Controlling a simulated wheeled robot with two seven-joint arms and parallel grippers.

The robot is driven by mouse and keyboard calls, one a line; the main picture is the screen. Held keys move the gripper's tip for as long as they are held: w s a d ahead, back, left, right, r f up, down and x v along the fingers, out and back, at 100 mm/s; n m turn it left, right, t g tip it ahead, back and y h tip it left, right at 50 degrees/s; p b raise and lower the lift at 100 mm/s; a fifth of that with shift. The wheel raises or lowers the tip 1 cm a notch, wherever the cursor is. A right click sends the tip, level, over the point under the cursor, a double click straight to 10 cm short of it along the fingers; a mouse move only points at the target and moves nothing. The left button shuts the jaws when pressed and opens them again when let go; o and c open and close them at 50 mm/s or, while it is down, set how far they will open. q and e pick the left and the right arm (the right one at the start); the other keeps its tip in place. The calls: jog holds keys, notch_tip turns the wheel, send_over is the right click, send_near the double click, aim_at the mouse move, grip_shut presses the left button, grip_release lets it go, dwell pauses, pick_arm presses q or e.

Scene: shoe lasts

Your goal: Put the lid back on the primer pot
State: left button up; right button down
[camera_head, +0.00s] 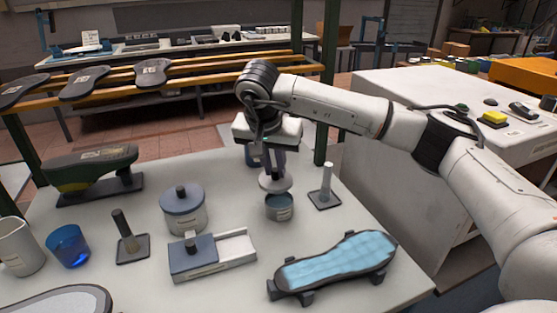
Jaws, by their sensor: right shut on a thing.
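The primer pot (279,212) is a small grey pot with a label, standing near the back right of the table. Its top is open and bluish inside. My right gripper (269,168) is above it, pointing down, shut on a pale round lid (274,183). The lid is just above the pot's rim, slightly to the left and back, and covers part of the view of the rim. I cannot tell whether lid and rim touch. The fingertips are partly hidden. My left gripper is not in view.
Near the pot stand a pale post on a square base (325,197) and a larger pot with a blue-grey lid (183,211). A dark post (129,248) and blue cup (68,246) stand left.

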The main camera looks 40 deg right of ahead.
aim_at(278, 179)
jog(key=shift+w+d, duration=0.1)
jog(key=shift+d, duration=0.55)
notch_tip(278, 179, down, 4)
jog(key=b, duration=0.3)
jog(key=shift+b, duration=0.35)
jog(key=shift+f+b, duration=0.45)
jog(key=shift+f, duration=0.6)
jog(key=shift+a, duration=0.1)
jog(key=shift+f+p, duration=0.15)
jog(key=shift+p, duration=0.15)
dwell(0.4)
dwell(0.6)
